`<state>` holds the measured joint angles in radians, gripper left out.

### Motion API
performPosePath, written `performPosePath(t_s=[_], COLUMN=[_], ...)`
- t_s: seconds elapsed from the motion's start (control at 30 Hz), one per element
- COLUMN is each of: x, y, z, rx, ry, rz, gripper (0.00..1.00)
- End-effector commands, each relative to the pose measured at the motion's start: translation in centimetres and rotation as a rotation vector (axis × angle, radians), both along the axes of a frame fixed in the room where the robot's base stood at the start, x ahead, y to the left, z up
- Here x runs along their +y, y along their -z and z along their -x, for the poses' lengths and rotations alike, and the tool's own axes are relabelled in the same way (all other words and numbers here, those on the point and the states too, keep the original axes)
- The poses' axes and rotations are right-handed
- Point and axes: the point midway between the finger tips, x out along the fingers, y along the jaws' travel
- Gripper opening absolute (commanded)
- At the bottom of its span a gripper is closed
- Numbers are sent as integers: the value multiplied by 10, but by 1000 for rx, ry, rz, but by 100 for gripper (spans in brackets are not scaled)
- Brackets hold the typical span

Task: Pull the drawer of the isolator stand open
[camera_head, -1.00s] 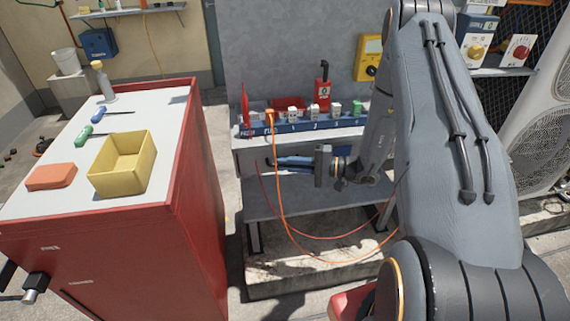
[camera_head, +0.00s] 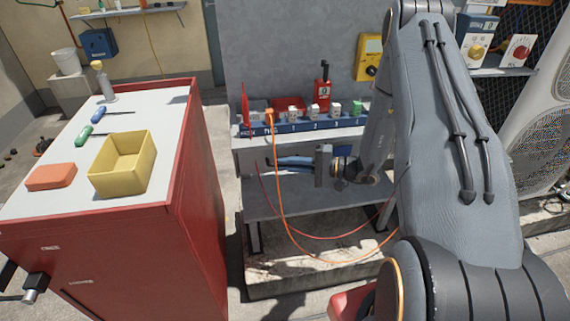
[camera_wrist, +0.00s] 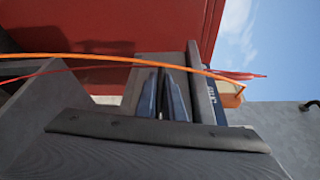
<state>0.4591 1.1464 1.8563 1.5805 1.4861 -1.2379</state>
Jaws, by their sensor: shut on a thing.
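The isolator stand (camera_head: 248,141) is a grey bench at the middle of the head view, with a blue labelled strip (camera_head: 300,125) along its top. Its drawer front lies under the top edge, largely behind my gripper; I cannot tell clearly how far it stands out. My gripper (camera_head: 272,161) is level at the front of the stand, its blue fingers pointing left. In the wrist view the two fingers (camera_wrist: 163,97) are close together around a dark narrow part, seemingly the drawer's handle. The contact itself is small and partly hidden.
An orange cable (camera_head: 278,195) and a red cable hang before the stand; the orange one crosses the wrist view (camera_wrist: 120,57). A red cabinet (camera_head: 195,200) with a yellow bin (camera_head: 122,165) on top stands left. A white condenser (camera_head: 540,140) stands right.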

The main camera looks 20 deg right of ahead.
Motion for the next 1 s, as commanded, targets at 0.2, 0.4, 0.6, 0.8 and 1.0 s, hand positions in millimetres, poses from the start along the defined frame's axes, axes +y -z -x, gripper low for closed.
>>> performPosePath(t_s=[0.2,0.4,0.6,0.8,1.0], x=[-1,0,5,9,11], y=[0,0,-1,0,1], z=[0,12,65,108,120], rx=[0,4,8,4,1], ry=[1,2,4,4,3], rz=[0,-1,-2,0,1], gripper=[0,0,0,0,0])
